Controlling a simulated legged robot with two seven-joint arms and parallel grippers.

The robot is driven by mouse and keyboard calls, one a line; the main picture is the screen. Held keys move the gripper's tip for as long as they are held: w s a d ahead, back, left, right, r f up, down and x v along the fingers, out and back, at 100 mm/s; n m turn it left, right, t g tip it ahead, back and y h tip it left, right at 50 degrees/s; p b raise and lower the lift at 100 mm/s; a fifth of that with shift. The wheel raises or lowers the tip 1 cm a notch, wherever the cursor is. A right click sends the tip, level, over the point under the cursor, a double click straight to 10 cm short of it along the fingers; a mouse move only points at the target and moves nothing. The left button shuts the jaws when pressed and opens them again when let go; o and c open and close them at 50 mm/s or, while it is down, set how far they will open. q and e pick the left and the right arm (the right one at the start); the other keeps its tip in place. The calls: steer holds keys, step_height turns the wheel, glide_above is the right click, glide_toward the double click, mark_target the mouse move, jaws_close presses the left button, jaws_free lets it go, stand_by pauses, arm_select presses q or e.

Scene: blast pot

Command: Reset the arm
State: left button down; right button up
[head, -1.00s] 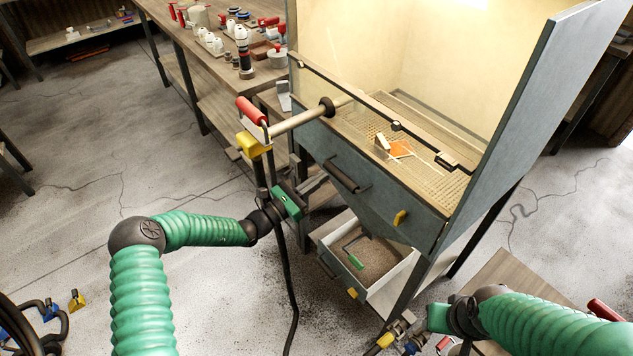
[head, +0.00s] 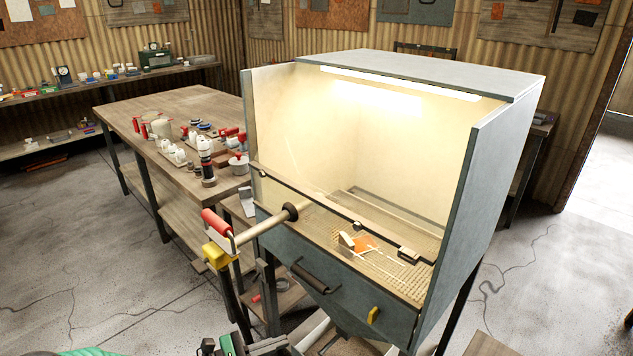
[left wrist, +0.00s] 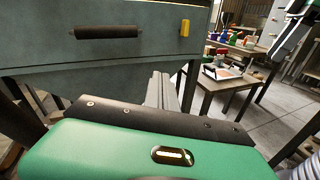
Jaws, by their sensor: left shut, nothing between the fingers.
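My left gripper (head: 268,346) shows at the bottom edge of the head view, below the front of the blast cabinet, with only a bit of my green arm in view. In the left wrist view its grey fingers (left wrist: 165,92) are together and empty, pointing toward the space under the cabinet front. The cabinet's black handle (left wrist: 108,32) and yellow tab (left wrist: 185,28) are above them there.
The grey blast cabinet (head: 470,180) stands lit and open-fronted, with an orange piece (head: 364,244) on its grate.

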arm_select(q)
steer(key=s+d+f+m+g+y+p, duration=0.1)
steer(key=s+d+m+g+y, duration=0.15)
steer(key=s+m+g, duration=0.35)
steer(key=s+d+m+g+y+p, duration=0.1)
steer(key=s+m+g+y, duration=0.15)
steer(key=s, duration=0.45)
steer(key=s+a+r+m+t+y+p, duration=0.2)
steer(key=s+a+r+m+y, duration=0.5)
steer(key=m, duration=0.6)
steer(key=shift+s+a+r+t+y+p, duration=0.2)
steer(key=shift+a+r+t+y+p, duration=0.2)
steer(key=shift+a+r+y, duration=1.1)
steer(key=shift+a+f, duration=0.25)
steer(key=shift+a, duration=0.25)
steer(key=shift+d, duration=0.15)
